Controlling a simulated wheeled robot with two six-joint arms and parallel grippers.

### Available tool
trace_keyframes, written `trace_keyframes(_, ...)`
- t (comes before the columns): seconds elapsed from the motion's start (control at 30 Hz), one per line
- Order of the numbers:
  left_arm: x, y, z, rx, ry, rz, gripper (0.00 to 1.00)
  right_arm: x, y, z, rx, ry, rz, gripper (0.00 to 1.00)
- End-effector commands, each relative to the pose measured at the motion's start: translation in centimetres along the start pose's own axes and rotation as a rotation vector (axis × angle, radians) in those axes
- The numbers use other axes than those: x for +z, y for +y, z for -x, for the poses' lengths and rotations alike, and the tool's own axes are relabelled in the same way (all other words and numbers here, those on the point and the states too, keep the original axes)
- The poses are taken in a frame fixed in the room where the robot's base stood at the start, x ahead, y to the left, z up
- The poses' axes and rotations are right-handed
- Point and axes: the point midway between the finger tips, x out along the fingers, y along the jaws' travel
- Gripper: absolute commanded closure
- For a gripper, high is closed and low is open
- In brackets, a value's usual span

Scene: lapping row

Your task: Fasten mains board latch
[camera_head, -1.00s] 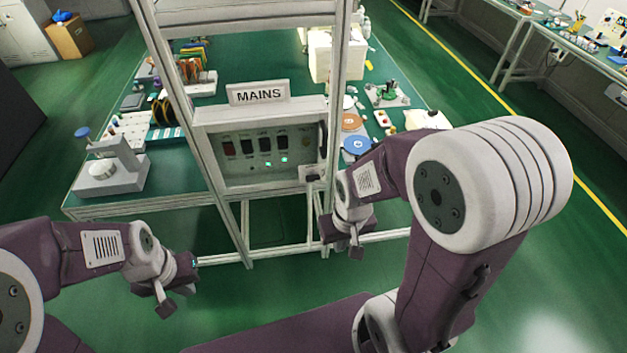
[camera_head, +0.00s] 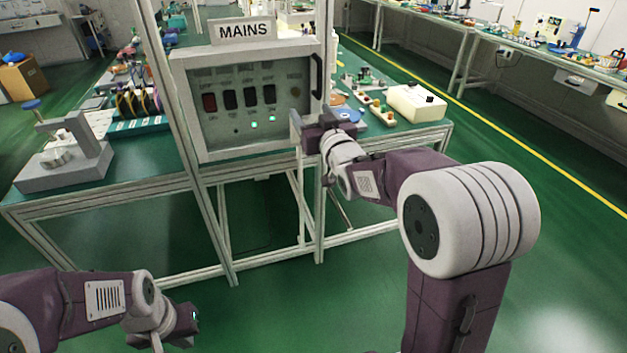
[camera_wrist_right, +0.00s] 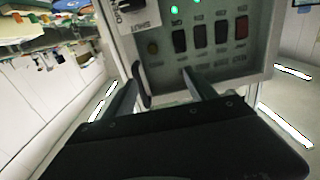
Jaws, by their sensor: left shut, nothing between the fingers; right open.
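The grey mains board (camera_head: 215,140) stands on its frame under a MAINS sign (camera_head: 244,30), with a dark handle (camera_head: 317,75) at its right edge. It also shows, turned over, in the right wrist view (camera_wrist_right: 265,65). There, a small pale latch block (camera_wrist_right: 135,13) with a black knob (camera_wrist_right: 153,20) sits by the board's edge. In the head view my gripper hides the latch. My right gripper (camera_head: 302,127) is open in front of the board's lower right corner; its fingers (camera_wrist_right: 163,88) are apart with nothing visibly between them. My left gripper (camera_head: 172,343) is shut, low at left, away from the board.
The board carries one red switch (camera_head: 210,102), several dark ones and lit green lamps (camera_head: 254,125). Frame posts (camera_head: 325,190) stand around it. A bench behind holds a press (camera_head: 65,155) and a white box (camera_head: 416,103). The floor in front is clear.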

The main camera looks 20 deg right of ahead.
Motion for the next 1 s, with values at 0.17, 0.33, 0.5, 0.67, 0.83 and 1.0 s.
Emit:
trace_keyframes(0.17, 0.9, -0.2, -9.0, 0.0, 0.001, 0.0, 1.0, 9.3, 1.2, -0.5, 0.02, -0.001, 0.003, 0.35)
trace_keyframes(0.33, 1.0, -0.2, -10.5, 0.0, 0.001, 0.0, 1.0, 11.1, 1.6, -0.5, 0.027, -0.008, 0.002, 0.35)
trace_keyframes(0.5, 1.0, -0.2, -10.2, 0.0, 0.002, 0.0, 1.0, 10.8, 1.7, -0.7, 0.028, -0.009, 0.002, 0.35)
trace_keyframes(0.67, 1.0, -0.2, -10.6, 0.0, 0.001, 0.0, 1.0, 11.0, 1.7, -3.1, 0.028, -0.01, 0.002, 0.35)
trace_keyframes(0.83, 1.1, -0.2, -11.0, 0.0, 0.001, 0.0, 1.0, 11.1, 1.8, -6.7, 0.028, -0.011, 0.002, 0.35)
trace_keyframes(1.0, 1.1, -0.2, -11.2, 0.0, 0.001, 0.0, 1.0, 11.0, 1.9, -8.9, 0.028, -0.011, 0.002, 0.35)
